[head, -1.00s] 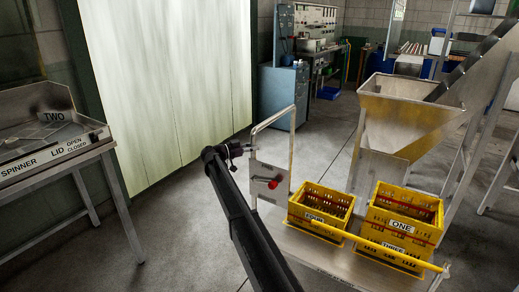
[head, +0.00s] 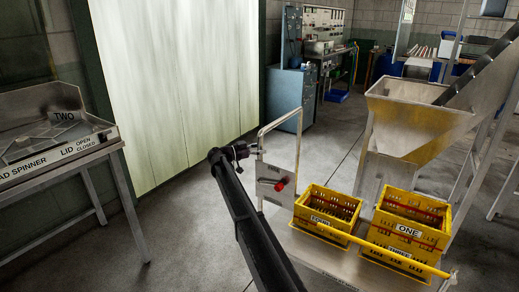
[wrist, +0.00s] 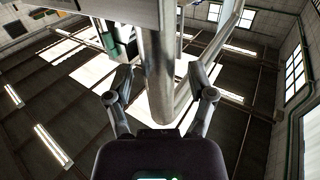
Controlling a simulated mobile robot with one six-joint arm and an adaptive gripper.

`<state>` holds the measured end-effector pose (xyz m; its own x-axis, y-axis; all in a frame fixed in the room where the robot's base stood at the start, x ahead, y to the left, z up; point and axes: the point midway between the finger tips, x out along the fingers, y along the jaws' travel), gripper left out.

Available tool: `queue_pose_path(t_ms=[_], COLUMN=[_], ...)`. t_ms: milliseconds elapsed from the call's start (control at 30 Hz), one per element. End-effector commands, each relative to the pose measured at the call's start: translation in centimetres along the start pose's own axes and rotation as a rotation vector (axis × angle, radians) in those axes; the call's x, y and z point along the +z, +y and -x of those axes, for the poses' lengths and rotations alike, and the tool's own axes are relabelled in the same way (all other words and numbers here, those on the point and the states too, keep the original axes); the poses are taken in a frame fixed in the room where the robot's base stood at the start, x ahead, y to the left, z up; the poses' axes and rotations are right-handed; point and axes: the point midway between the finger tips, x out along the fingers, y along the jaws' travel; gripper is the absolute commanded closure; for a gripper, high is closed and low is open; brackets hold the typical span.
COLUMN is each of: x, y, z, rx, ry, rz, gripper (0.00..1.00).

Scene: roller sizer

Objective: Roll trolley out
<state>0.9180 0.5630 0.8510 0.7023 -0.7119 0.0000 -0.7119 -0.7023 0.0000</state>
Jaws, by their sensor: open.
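The trolley is a low metal platform (head: 330,262) with an upright tube handle (head: 297,130) at its left end. The handle bears a grey plate with a red knob (head: 279,185), and a yellow bar (head: 400,256) runs along the platform's near side. My gripper (head: 243,151) is beside the handle's left upright. In the wrist view my gripper (wrist: 160,78) is open, with one finger on each side of a thick grey tube (wrist: 157,60), seemingly the handle. Whether the fingers touch it is unclear.
A yellow crate marked FOUR (head: 327,213) and crate ONE (head: 408,229), above crate THREE (head: 398,256), ride on the trolley. A metal hopper (head: 415,115) stands behind. A TWO-marked spinner table (head: 60,150) is at left. Floor between is clear.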

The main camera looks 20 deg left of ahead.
Motion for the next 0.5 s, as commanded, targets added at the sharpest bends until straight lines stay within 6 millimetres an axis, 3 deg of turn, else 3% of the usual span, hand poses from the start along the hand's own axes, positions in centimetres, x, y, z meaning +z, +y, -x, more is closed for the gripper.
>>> queue_pose_path(t_ms=[267, 500], x=[0.0, 0.0], y=[-0.1, -0.1], z=[2.3, 5.9], rx=[-0.002, -0.001], ry=[0.000, 0.000], rz=[0.000, 0.000], gripper=[0.29, 0.29])
